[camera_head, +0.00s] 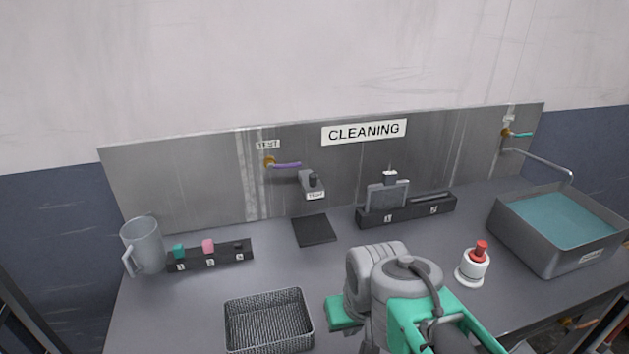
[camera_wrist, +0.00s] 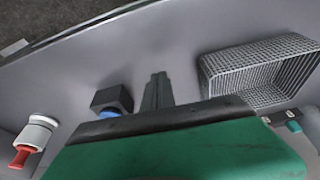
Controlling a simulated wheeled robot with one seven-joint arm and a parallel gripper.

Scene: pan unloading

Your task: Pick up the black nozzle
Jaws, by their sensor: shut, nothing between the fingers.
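A black, block-shaped piece with a blue round part (camera_wrist: 112,98), possibly the black nozzle, lies on the table in the wrist view. My gripper (camera_wrist: 158,80) is shut and empty, its fingers together just to the right of that piece and apart from it. In the head view my arm hides the fingers and this piece. A black numbered holder (camera_head: 216,258) stands at the left in the head view, with a green piece (camera_head: 179,251) and a pink piece (camera_head: 208,246). A small dark piece (camera_head: 238,246) shows at its third place; its shape is unclear.
A grey mesh basket (camera_head: 268,318) stands left of my arm. A white bottle with a red top (camera_head: 474,265) is to the right. A water-filled sink (camera_head: 507,235) is far right, a grey jug (camera_head: 142,246) far left. A dark mat (camera_head: 313,230) lies near the wall.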

